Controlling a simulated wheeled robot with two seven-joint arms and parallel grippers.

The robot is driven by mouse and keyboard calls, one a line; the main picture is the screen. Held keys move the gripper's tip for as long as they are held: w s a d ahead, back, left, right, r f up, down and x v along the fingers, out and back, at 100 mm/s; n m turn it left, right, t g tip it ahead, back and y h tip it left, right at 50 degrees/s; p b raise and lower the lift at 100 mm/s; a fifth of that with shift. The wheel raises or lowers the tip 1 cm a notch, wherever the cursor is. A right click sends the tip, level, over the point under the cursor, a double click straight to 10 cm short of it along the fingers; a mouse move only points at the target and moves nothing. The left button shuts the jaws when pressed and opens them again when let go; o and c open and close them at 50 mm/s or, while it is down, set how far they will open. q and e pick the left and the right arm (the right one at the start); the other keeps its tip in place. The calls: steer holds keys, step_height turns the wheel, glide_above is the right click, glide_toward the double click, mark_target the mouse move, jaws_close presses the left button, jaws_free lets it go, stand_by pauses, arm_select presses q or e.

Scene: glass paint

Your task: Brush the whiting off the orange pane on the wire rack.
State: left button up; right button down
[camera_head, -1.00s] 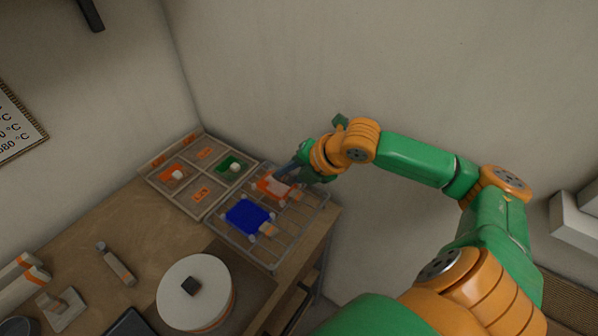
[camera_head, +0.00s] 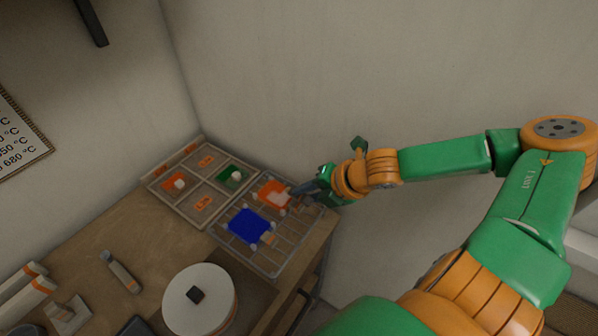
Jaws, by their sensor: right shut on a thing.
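The orange pane (camera_head: 268,190) lies on the wire rack (camera_head: 274,268) at the edge nearest the wall. A pale whitish patch shows on its right part, while its left part looks clear orange. My right gripper (camera_head: 300,190) is at the pane's right edge, low over the rack. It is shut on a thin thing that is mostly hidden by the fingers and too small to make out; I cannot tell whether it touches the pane. My left gripper is out of view.
A blue pane (camera_head: 248,226) lies on the rack in front of the orange one. A sorting tray (camera_head: 180,205) with orange and green pieces stands to the left. A white round lidded pot (camera_head: 210,293) and a grey tool (camera_head: 120,271) are nearer. The wall is close behind.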

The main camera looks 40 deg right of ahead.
steer(key=shift+s, duration=0.25)
steer(key=shift+w+d+r, duration=0.1)
steer(key=shift+r, duration=0.85)
steer(key=shift+w+d+r, duration=0.1)
steer(key=shift+r, duration=0.8)
steer(key=shift+s+a+r, duration=0.1)
steer(key=shift+a+r, duration=0.15)
steer(key=shift+r, duration=0.4)
steer(key=shift+d, duration=0.1)
steer(key=c, duration=1.2)
jaws_free()
jaws_close()
